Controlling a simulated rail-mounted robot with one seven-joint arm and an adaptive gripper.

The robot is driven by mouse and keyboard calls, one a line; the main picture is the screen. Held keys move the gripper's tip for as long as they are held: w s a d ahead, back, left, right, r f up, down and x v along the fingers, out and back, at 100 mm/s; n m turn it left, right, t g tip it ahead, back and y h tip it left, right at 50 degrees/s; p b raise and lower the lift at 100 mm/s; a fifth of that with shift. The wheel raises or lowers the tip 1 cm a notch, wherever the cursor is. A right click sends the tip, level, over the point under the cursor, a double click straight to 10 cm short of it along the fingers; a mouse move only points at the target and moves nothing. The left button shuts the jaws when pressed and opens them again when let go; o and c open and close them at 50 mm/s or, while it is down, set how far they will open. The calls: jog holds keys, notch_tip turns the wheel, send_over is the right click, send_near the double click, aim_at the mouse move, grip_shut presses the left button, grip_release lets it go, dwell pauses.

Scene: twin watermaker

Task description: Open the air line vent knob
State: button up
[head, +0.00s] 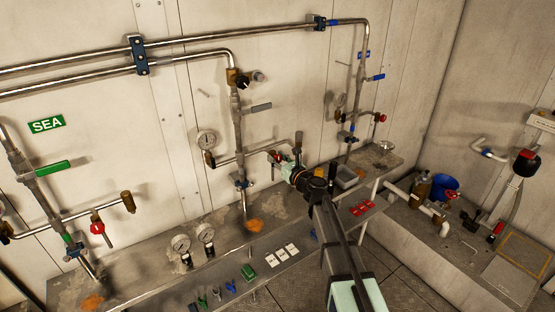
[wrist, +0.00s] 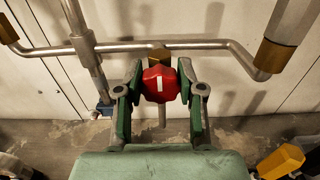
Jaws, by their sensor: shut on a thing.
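A red vent knob (wrist: 160,84) with a white bar mark sits on a brass fitting (wrist: 159,57) of a thin horizontal pipe. The bar is nearly upright in the wrist view. My gripper (wrist: 161,92) is shut on this knob, with one green-padded finger on each side. In the head view my gripper (head: 284,160) reaches the pipe branch right of the middle riser, and the knob (head: 277,155) shows only in part beside the fingers. No label naming the line is readable at this knob.
Similar red knobs sit on the left branch (head: 97,227) and right branch (head: 382,118). The bench (head: 205,262) below carries gauges, cards and small tools.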

jog(key=shift+f+n+b, duration=0.25)
jog(key=shift+n+b, duration=0.15)
jog(key=shift+b, duration=0.45)
jog(key=n+b, duration=0.1)
jog(key=b, duration=0.1)
jog(key=shift+n+b, duration=0.3)
jog(key=shift+a+n+b, duration=0.1)
jog(key=shift+n+b, duration=0.6)
jog(key=shift+b, duration=0.3)
jog(key=shift+r+n+b, duration=0.2)
jog(key=shift+n+b, duration=0.15)
jog(key=shift+n, duration=0.05)
jog(key=o, duration=1.1)
jog(key=shift+o, duration=0.2)
jog(key=shift+s, duration=0.1)
jog(key=v, duration=1.2)
